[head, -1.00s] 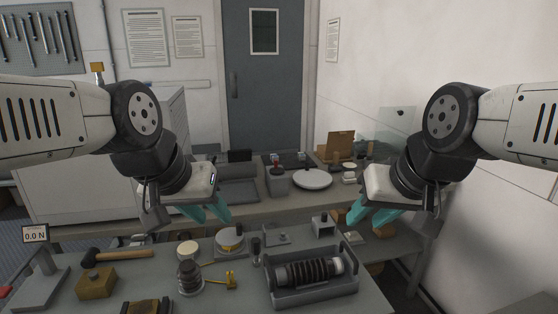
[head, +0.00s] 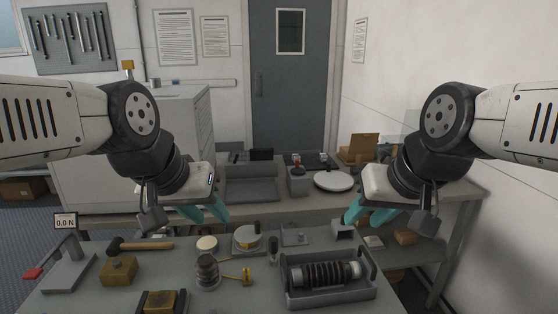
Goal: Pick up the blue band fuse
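My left gripper (head: 206,211) has teal fingers, spread apart and empty, above the back edge of the near table (head: 235,300). My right gripper (head: 363,211) also has spread teal fingers with nothing between them, to the right above the same edge. A dark ribbed cylinder with pale ends (head: 326,274) lies in a grey tray (head: 332,301) on the near table, below and between the grippers. I cannot make out a blue band on it or on any other part here. Neither gripper touches anything.
On the near table are a hammer (head: 148,245), a brass block (head: 118,271), a dark ribbed insulator (head: 207,272), a yellow piece (head: 246,277) and a round gauge-like part (head: 247,239). A bench behind holds a white disc (head: 333,180) and a grey tray (head: 252,190).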

